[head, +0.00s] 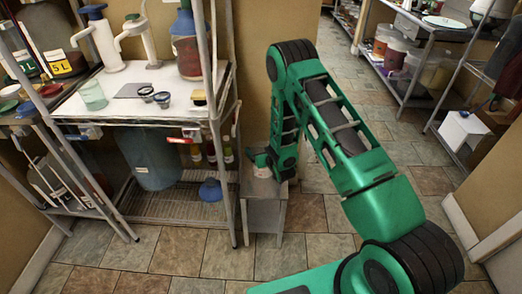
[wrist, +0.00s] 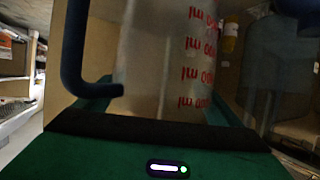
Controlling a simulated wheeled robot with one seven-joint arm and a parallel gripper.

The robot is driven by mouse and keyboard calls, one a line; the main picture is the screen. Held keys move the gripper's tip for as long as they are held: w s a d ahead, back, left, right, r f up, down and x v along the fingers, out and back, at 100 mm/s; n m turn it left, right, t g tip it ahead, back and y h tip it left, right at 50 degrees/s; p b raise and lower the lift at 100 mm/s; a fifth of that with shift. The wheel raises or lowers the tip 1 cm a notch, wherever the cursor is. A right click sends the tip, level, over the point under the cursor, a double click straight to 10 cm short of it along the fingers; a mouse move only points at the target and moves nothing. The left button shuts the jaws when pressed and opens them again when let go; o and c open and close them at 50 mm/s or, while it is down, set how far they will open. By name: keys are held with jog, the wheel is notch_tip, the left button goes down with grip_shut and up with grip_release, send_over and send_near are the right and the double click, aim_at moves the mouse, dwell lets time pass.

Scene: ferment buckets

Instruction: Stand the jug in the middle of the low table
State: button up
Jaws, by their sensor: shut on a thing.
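The jug (wrist: 165,60) is translucent with red ml markings and a dark blue handle (wrist: 75,50). It fills the middle of the wrist view, between the jaws of my gripper. In the head view my gripper (head: 263,162) is low, over the small grey low table (head: 265,215), and shut on the jug. Only a small pale part of the jug (head: 262,173) shows there, over the tabletop. My arm and gripper hide the rest. I cannot tell whether its base touches the table.
A metal rack (head: 160,75) stands left of the low table, close beside it, with a green beaker (head: 92,95) and small cups on its white shelf. A large blue bucket (head: 150,160) and a blue jug (head: 210,190) are below. The tiled floor (head: 310,215) to the right is clear.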

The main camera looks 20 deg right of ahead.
jog(key=o, duration=1.2)
jog(key=v, duration=1.2)
jog(key=s+d+r+m+g+h, duration=0.1)
jog(key=s+d+r+g+h, duration=0.15)
jog(key=d+r, duration=0.55)
jog(key=s+d+r+m+g+h, duration=0.1)
jog(key=s+d+r+m+g, duration=0.2)
jog(key=d+r, duration=0.4)
jog(key=s+d+r+m+g, duration=0.1)
jog(key=s+d+r+g, duration=0.15)
jog(key=s, duration=0.35)
jog(key=s+d+r+g, duration=0.1)
jog(key=s+r, duration=0.3)
jog(key=s, duration=0.3)
jog(key=s+d+r+m+g, duration=0.1)
jog(key=s+r+g, duration=0.1)
jog(key=s+r, duration=0.3)
jog(key=s+a+r, duration=0.1)
jog(key=s, duration=0.5)
jog(key=s+a+r+m+g+y, duration=0.1)
jog(key=s, duration=0.5)
jog(key=s+a+r+g+y, duration=0.1)
jog(key=s+r, duration=0.1)
jog(key=s, duration=0.4)
jog(key=shift+s+a+r+y, duration=0.1)
jog(key=shift+a+r+y, duration=0.05)
jog(key=shift+a+y, duration=0.1)
